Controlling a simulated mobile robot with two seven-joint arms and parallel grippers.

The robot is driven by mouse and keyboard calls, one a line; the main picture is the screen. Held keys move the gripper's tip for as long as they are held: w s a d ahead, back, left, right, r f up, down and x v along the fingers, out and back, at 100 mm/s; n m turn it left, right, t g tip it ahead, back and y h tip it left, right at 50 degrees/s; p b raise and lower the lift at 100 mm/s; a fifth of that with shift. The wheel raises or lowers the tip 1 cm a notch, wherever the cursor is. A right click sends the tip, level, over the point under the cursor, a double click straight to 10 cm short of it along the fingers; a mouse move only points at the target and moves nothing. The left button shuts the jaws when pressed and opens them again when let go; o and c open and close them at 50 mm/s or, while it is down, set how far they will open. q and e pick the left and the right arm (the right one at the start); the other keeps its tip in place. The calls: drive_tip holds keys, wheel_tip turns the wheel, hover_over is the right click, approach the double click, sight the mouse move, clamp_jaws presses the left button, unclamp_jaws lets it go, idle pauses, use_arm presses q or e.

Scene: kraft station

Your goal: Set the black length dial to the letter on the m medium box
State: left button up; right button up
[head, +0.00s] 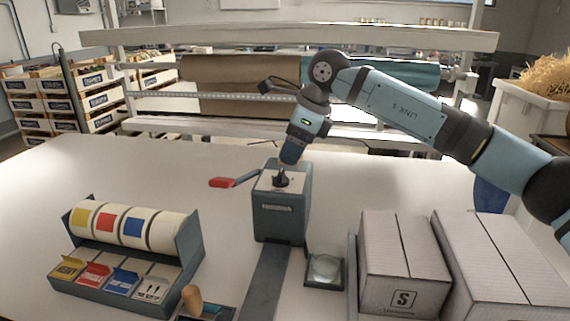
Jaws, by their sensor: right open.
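The black length dial (282,183) sits on the light top face of a dark grey machine (280,219) in the middle of the table. Letters around the dial and its pointing direction are too small to read. My right gripper (287,167) points down just above the dial, its jaws open; whether they touch the dial is hard to tell. A white box marked S (402,268) stands front right. A larger white box (490,255) is beside it, with no letter in view. I cannot see a box marked M. My left gripper is not in view.
A red-tipped lever (222,183) sticks out left of the machine. A rack with coloured tape rolls (135,226) stands at left. A small square dish (324,267) and a wooden-handled tool (193,299) lie in front. The left back of the table is clear.

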drive_tip(key=v, duration=0.8)
drive_tip(key=shift+r, duration=0.1)
